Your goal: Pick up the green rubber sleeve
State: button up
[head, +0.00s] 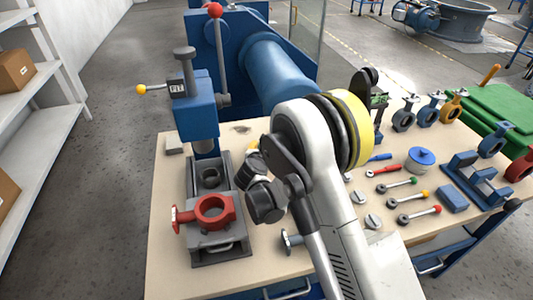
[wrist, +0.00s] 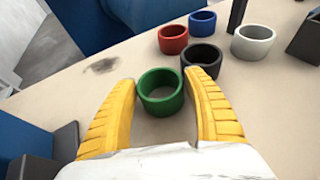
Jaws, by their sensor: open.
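The green rubber sleeve (wrist: 161,92) is a short open ring standing on the tan table in the wrist view. My gripper (wrist: 165,88) is open, with one yellow ribbed finger on each side of the sleeve. The sleeve lies between the fingertips, and a small gap shows on the left. The right fingertip is close to it, and I cannot tell whether they touch.
A black sleeve (wrist: 201,58) stands just beyond the right fingertip. Red (wrist: 173,40), blue (wrist: 202,22) and white (wrist: 253,41) sleeves stand farther back. In the head view, a blue press (head: 196,105) and a red valve body (head: 213,211) are left of my arm.

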jog(key=c, duration=0.8)
jog(key=shift+r, duration=0.15)
